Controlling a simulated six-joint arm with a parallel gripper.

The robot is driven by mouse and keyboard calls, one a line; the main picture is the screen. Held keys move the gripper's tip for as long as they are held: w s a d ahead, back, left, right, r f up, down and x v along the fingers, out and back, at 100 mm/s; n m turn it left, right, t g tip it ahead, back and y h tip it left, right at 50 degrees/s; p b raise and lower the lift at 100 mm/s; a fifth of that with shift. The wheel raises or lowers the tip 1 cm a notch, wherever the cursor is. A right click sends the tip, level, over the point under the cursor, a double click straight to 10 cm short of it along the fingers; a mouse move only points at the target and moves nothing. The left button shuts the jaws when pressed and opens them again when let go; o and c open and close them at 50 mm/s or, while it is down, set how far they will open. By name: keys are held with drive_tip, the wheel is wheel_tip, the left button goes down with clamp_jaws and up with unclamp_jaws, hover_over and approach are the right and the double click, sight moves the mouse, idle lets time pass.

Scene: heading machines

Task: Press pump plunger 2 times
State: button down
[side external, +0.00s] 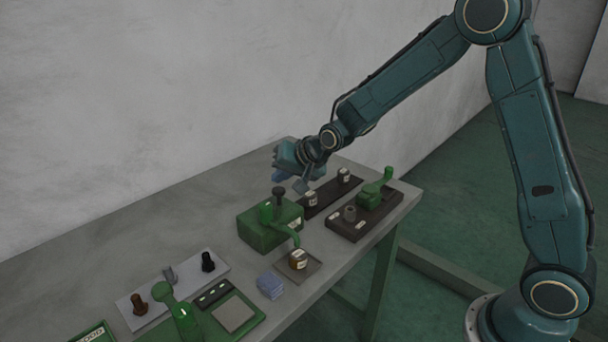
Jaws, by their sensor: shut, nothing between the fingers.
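The pump is a green box (270,229) in the middle of the table, with a curved green spout over its front right side. Its plunger (279,195) is a dark knob standing upright on top. My gripper (301,186) is shut and empty. It is tilted downward just above and to the right of the plunger in the picture. It looks apart from the knob, but the depth between them is hard to tell.
A small labelled jar (297,259) stands on a plate below the spout, with a blue block (270,286) beside it. A dark rail with two labelled jars (311,199) and a dark base with a green lever (377,187) lie right. A green lever press (180,316) stands front left.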

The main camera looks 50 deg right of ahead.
sight(282, 191)
drive_tip(key=shift+r, duration=2.3)
idle(1.0)
wheel_tip(282, 191, up, 4)
drive_tip(key=shift+f, duration=0.1)
drive_tip(key=shift+f, duration=0.2)
idle(0.4)
drive_tip(key=shift+f, duration=4.2)
drive_tip(key=shift+f, duration=0.45)
